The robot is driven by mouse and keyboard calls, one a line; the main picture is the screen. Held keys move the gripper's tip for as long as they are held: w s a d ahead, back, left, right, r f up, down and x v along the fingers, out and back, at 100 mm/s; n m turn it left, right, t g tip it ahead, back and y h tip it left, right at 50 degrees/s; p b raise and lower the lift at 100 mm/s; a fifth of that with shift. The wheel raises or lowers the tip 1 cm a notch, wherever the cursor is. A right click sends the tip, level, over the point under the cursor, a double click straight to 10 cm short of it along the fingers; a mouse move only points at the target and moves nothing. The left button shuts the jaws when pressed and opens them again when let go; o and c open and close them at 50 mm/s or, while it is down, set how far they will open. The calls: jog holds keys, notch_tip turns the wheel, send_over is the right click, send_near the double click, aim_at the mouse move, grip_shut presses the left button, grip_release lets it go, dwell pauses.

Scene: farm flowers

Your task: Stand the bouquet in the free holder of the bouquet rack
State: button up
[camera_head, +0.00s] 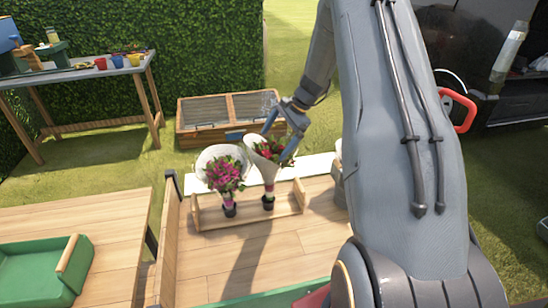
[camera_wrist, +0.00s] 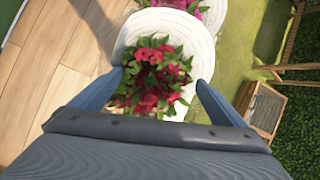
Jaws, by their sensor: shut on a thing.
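The bouquet (camera_head: 264,151), red flowers in a pale paper wrap, is upright in my gripper (camera_head: 280,132) above the right part of the wooden bouquet rack (camera_head: 207,221). In the wrist view the red bouquet (camera_wrist: 155,75) lies between the two fingers of my gripper (camera_wrist: 160,80), which is shut on it. Its narrow lower end meets a dark holder (camera_head: 268,203); I cannot tell how far it is inside. A second bouquet with magenta flowers (camera_head: 223,172) stands in the left holder (camera_head: 229,211), close beside the red one. Its wrap also shows in the wrist view (camera_wrist: 195,8).
The rack stands on a wooden table (camera_head: 240,257) with bare planks in front. A green tray (camera_head: 40,275) lies on another table at left. A wooden cold frame (camera_head: 215,118) stands on the grass behind. A workbench (camera_head: 80,70) with pots is at far left.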

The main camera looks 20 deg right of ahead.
aim_at(276, 153)
jog(key=f, duration=0.3)
jog(key=f+p, duration=0.1)
jog(key=f, duration=0.1)
jog(key=shift+s+a, duration=0.2)
jog(key=shift+s, duration=0.1)
jog(key=shift+c, duration=1)
jog(key=o, duration=1.7)
jog(key=shift+d+f, duration=0.1)
jog(key=shift+f, duration=0.05)
jog(key=shift+c, duration=0.2)
jog(key=b+v, duration=0.3)
jog(key=v, duration=0.9)
jog(key=shift+w+r, duration=0.35)
